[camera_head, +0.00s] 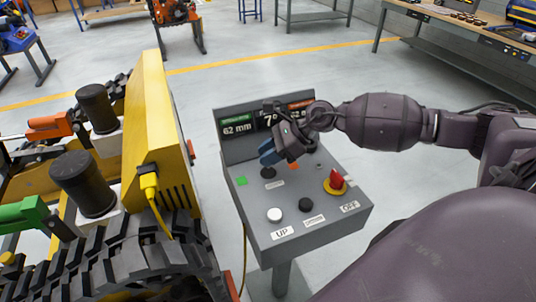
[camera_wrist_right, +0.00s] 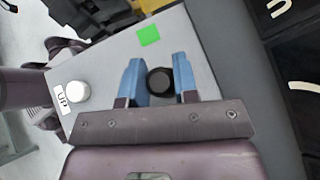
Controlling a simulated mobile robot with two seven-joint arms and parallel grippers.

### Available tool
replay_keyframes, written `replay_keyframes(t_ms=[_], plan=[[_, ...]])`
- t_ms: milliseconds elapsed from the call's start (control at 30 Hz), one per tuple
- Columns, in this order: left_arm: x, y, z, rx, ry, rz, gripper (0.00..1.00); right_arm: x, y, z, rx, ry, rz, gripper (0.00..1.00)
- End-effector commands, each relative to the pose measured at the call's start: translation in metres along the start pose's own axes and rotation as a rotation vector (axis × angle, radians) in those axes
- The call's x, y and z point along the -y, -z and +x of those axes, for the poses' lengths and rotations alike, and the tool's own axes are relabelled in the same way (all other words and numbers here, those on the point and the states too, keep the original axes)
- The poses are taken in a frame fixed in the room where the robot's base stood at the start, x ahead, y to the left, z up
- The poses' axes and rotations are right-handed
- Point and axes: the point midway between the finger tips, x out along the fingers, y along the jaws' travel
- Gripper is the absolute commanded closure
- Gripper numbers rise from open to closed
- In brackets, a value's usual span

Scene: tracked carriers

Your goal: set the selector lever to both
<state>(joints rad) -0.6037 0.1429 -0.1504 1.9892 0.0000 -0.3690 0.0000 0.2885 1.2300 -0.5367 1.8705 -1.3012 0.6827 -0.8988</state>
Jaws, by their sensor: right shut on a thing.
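The selector lever (camera_head: 268,171) is a black knob on the sloping grey control panel (camera_head: 250,222), between a green patch (camera_head: 241,181) on the left and an orange patch on the right. My right gripper (camera_head: 268,157) reaches down over it from the right. In the right wrist view the black knob (camera_wrist_right: 160,80) sits between the two blue fingers (camera_wrist_right: 158,78), which are shut on it. The gripper hides part of the lever and its surroundings in the head view. My left gripper does not show.
A display (camera_head: 237,128) behind reads 62 mm at left. A yellow tracked carrier (camera_head: 150,125) stands close at left.

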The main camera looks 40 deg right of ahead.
Motion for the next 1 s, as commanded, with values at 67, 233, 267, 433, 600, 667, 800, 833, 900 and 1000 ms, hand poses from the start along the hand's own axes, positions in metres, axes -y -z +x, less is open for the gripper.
replay_keyframes(t_ms=[67,233,267,433,600,667,800,833,900,1000], plan=[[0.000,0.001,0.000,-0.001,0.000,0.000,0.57,0.000,0.000,-0.001,0.000,0.001,-0.001,1.00],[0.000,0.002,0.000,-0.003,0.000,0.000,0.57,0.001,0.000,-0.001,0.000,0.001,-0.001,1.00],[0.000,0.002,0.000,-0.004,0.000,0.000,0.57,0.001,0.000,-0.001,0.000,0.001,-0.001,1.00],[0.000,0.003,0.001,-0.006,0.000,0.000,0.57,0.000,0.000,0.000,-0.001,0.001,-0.001,0.49],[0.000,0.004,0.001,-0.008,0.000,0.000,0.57,0.000,0.000,0.000,-0.001,0.001,-0.001,0.47],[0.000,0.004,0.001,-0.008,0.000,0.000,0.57,0.000,0.000,0.000,-0.001,0.001,-0.001,0.47],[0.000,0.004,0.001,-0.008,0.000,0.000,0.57,0.000,0.001,-0.004,-0.002,0.001,0.000,0.47],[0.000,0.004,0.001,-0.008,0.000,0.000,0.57,0.000,0.001,-0.006,-0.002,0.001,0.000,0.47],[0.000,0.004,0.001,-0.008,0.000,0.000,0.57,0.000,0.001,-0.014,-0.003,0.002,0.001,0.47],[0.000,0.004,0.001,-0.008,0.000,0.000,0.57,0.000,0.001,-0.030,-0.005,0.002,0.001,0.47]])
